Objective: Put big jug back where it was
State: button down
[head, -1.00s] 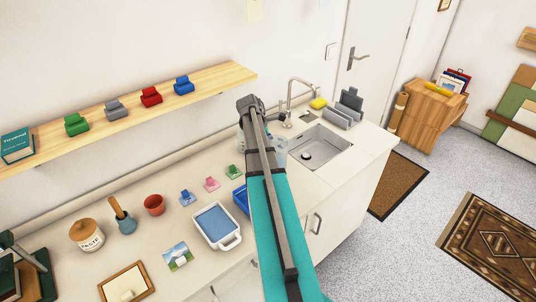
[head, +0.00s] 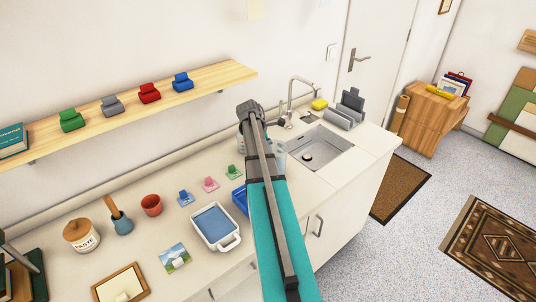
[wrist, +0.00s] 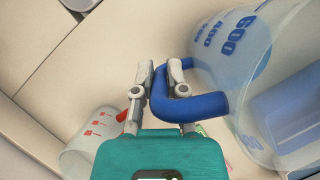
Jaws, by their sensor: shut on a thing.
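The big jug is clear with blue markings and a blue handle. In the wrist view the jug (wrist: 235,60) fills the upper right, and its handle (wrist: 205,106) runs between the fingertips of my gripper (wrist: 160,80), which is shut on it. In the head view only a clear strip of the jug (head: 280,156) shows beside my arm, which hides the rest and the fingers. I cannot tell whether its base touches the counter. A smaller clear jug with red markings (wrist: 88,140) stands at the lower left in the wrist view.
The sink (head: 320,147) lies right of my arm, with a tap (head: 293,95) behind it. A wooden shelf (head: 215,84) hangs above the counter.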

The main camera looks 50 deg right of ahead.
jog(key=shift+f, duration=0.35)
jog(key=shift+f, duration=0.1)
jog(key=c, duration=0.7)
grip_release()
jog(key=shift+p+v, duration=3.35)
jog(key=shift+v, duration=0.5)
